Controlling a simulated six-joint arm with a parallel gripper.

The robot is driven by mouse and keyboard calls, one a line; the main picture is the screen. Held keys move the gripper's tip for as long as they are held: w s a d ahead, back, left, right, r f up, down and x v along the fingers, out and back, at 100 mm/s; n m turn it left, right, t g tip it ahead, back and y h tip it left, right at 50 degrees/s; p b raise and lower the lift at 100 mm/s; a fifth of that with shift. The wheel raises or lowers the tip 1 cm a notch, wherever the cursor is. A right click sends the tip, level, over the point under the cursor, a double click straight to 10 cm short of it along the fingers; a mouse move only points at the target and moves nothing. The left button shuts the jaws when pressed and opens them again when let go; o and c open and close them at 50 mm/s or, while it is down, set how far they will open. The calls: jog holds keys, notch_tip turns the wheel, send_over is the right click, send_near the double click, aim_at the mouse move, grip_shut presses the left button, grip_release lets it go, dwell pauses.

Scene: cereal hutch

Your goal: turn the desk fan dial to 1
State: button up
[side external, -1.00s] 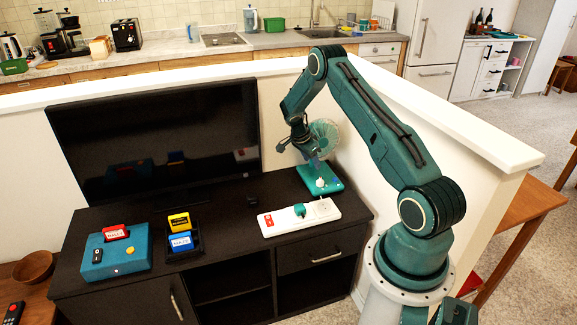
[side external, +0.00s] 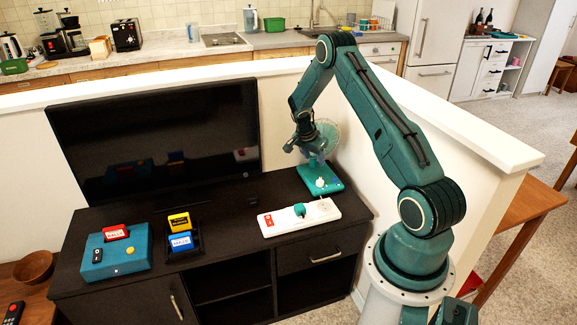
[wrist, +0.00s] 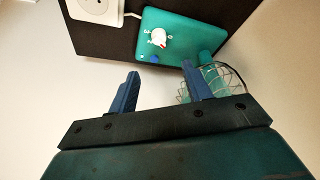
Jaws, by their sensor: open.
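The desk fan stands at the back right of the dark cabinet, with a teal base (side external: 327,184) and a round wire cage (side external: 327,136). Its white dial (side external: 320,182) is on top of the base. In the wrist view the dial (wrist: 158,37) is a white knob with small marks around it, too small to read surely. A blue button (wrist: 154,58) lies beside it. My gripper (wrist: 158,82) is open and empty, its blue fingers apart and short of the base, the right finger near the cage. In the side view my gripper (side external: 303,148) hangs above the base, partly in front of the cage.
A white power strip (side external: 299,216) with a red switch and a teal plug lies in front of the fan. A black television (side external: 150,140) stands to the left. A teal console (side external: 115,251) and a cartridge holder (side external: 183,243) sit further left. A white half wall (side external: 350,165) rises behind.

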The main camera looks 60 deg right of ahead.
aim_at(320, 179)
jog(key=shift+s+a+r+n+t, duration=0.15)
jog(key=shift+s+n+t, duration=0.3)
jog(key=shift+n, duration=0.6)
jog(key=shift+s+a+n+t, duration=0.1)
jog(key=shift+s+n+t, duration=0.25)
jog(key=shift+s+n, duration=0.45)
jog(key=shift+s+a+r+n+t, duration=0.15)
jog(key=shift+s+n+t, duration=0.2)
jog(key=shift+n, duration=0.9)
jog(key=shift+f, duration=0.2)
jog(key=shift+d+x, duration=0.2)
jog(key=shift+x, duration=6.65)
jog(key=shift+r, duration=0.1)
jog(key=shift+c, duration=0.4)
jog(key=c, duration=0.9)
